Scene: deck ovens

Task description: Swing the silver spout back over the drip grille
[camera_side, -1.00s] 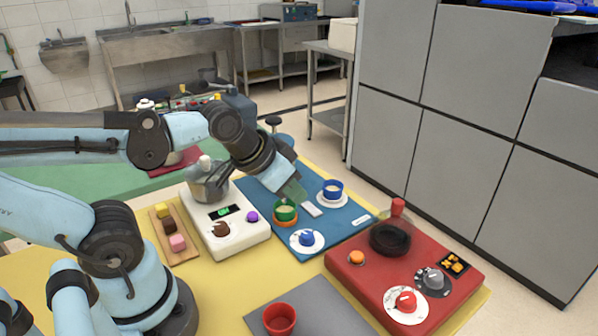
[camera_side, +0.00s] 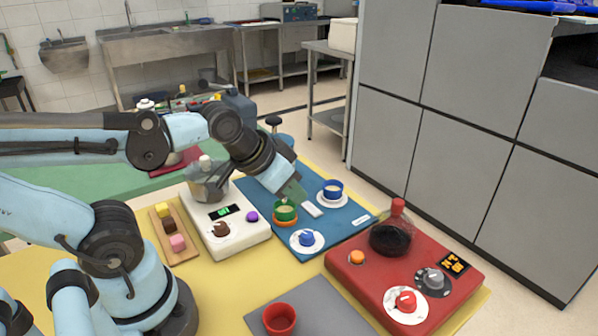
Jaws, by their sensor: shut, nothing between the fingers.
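I cannot make out the silver spout or the drip grille for sure. A dark blue-grey machine (camera_side: 238,106) stands behind my arm, and my arm hides part of it. My gripper (camera_side: 300,197) is shut and empty, pointing down over the blue mat (camera_side: 340,232).
A blue cup (camera_side: 333,188) on a saucer is behind my gripper. A red appliance (camera_side: 433,291) with a dark glass vessel (camera_side: 391,239) is right. A red cup (camera_side: 279,319) is in front.

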